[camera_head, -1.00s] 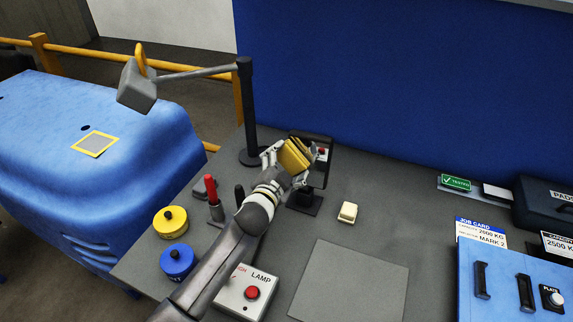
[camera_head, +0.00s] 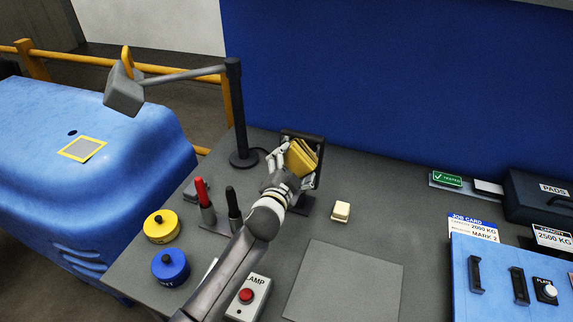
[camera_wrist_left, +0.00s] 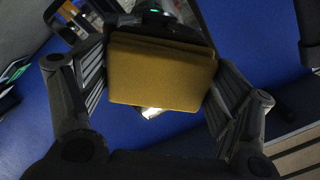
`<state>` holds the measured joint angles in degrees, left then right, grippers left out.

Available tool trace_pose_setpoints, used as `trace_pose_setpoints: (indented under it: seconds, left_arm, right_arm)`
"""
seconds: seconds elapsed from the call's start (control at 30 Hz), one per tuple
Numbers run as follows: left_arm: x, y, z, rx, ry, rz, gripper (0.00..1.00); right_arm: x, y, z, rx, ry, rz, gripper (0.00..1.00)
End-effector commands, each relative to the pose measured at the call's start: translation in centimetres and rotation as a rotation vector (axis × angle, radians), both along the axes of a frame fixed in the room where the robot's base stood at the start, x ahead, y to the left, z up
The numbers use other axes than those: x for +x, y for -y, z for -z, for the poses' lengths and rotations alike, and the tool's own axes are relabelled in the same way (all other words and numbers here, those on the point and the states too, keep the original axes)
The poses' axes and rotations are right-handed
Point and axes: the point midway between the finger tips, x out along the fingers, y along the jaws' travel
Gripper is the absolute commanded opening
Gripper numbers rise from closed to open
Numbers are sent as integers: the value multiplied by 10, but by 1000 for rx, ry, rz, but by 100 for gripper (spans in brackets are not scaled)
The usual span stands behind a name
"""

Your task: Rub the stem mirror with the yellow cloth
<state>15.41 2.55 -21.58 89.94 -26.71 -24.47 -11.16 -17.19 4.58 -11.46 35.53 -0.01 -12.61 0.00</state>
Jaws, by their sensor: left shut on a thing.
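My left gripper (camera_head: 287,165) is shut on the yellow cloth (camera_head: 300,158), a folded pad, and holds it up at the stem mirror (camera_head: 318,150). The mirror is a dark-framed upright panel on a short stand with a dark foot. The cloth and fingers cover most of its face; I cannot tell whether the cloth touches it. In the left wrist view the cloth (camera_wrist_left: 162,75) fills the space between the two fingers. My right gripper is not in view.
A lamp post (camera_head: 236,110) stands just left of the mirror. Red and black markers (camera_head: 203,195), a yellow weight (camera_head: 161,226), a blue weight (camera_head: 170,266) and a lamp switch box (camera_head: 248,296) lie near my left arm. A cream block (camera_head: 341,211) sits right of the mirror's foot.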

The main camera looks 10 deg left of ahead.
Motion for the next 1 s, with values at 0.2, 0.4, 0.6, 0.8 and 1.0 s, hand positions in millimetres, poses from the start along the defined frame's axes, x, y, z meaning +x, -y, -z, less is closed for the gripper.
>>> trace_pose_setpoints:
  seconds: [0.2, 0.4, 0.6, 0.8, 1.0]
  left_arm:
    - [-2, 12, 1, -4, 0, 2, 64]
    - [-5, 30, 1, -4, 1, 2, 64]
    - [-7, 41, 0, -2, 0, 1, 64]
    - [-7, 41, -1, 0, 1, 1, 64]
    - [-5, 29, -2, 2, 0, -2, 64]
  right_arm:
    - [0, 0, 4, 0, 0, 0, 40]
    - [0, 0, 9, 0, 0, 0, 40]
    - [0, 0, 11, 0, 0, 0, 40]
    - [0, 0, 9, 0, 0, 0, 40]
    - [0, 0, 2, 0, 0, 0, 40]
